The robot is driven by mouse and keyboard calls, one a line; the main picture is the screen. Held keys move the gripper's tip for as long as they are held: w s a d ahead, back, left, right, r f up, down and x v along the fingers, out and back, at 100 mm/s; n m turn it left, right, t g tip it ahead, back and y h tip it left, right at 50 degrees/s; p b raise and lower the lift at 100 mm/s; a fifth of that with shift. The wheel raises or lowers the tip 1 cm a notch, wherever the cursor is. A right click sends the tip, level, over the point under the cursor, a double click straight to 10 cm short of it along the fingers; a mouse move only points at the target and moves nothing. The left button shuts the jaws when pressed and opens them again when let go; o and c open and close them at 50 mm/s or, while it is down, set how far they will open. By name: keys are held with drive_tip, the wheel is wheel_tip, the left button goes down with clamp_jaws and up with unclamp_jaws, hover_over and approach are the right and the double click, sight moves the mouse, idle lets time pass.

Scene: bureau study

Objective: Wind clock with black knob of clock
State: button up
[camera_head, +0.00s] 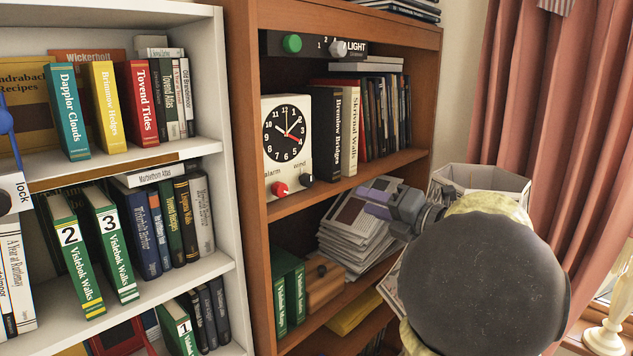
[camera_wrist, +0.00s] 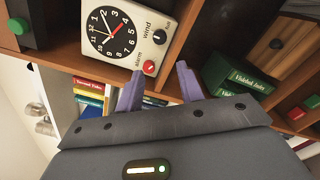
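The white clock (camera_head: 304,103) stands on a shelf of the brown bookcase, with a round black dial. Its black knob (camera_head: 307,179) sits at the lower right of its front, beside a red knob (camera_head: 280,189) at the lower left. The wrist view shows the clock (camera_wrist: 68,45) tilted, with the black knob (camera_wrist: 158,33) by the word "wind" and the red knob (camera_wrist: 149,67) by "alarm". My gripper (camera_head: 374,199) is to the right of the clock, apart from it. In the wrist view, the purple fingers of my gripper (camera_wrist: 160,82) are spread with nothing between them.
Books (camera_head: 327,135) stand right of the clock on its shelf. A black panel (camera_head: 303,46) with a green button is above. A paper stack (camera_head: 352,245) and green books (camera_head: 289,287) are on the shelf below. A white bookcase (camera_head: 229,170) stands left, a pink curtain (camera_head: 540,90) right.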

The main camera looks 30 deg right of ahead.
sight(310, 182)
drive_tip(key=p+x, duration=0.6)
drive_tip(key=x, duration=0.8)
drive_tip(key=shift+w+a+r+p, duration=0.1)
drive_tip(key=shift+w+p, duration=0.1)
drive_tip(key=shift+p, duration=0.15)
drive_tip(key=shift+w+a, duration=0.15)
drive_tip(key=shift+w, duration=0.25)
drive_tip(key=shift+c, duration=0.5)
drive_tip(key=c, duration=0.6)
